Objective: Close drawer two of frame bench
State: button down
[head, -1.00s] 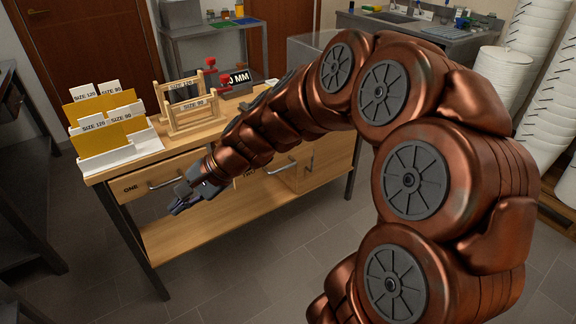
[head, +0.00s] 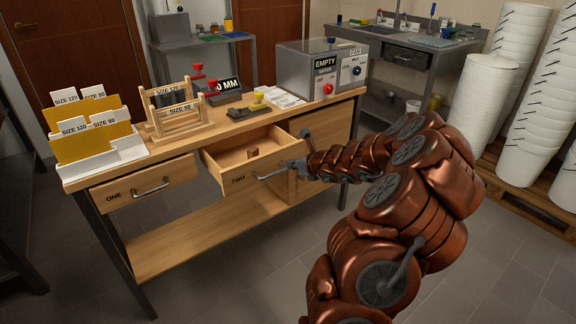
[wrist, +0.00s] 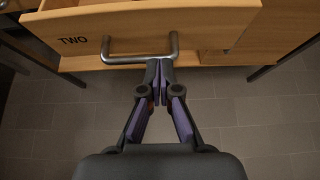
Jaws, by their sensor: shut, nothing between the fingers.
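The frame bench (head: 180,225) is a wooden bench with dark legs. My gripper (head: 292,166) is shut and empty at the right end of that handle. In the wrist view its closed fingertips (wrist: 160,64) are at the right part of the bar; I cannot tell whether they touch it.
Drawer one (head: 145,188) is beside it on the left and looks shut. On the bench top stand a white card holder (head: 100,160), wooden frames (head: 175,125) and a grey box (head: 322,72). White buckets (head: 482,100) are stacked at the right. The floor in front is clear.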

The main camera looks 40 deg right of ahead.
aim_at(275, 164)
jog(key=x, duration=0.8)
jog(key=shift+w+f, duration=0.15)
jog(key=shift+w, duration=0.25)
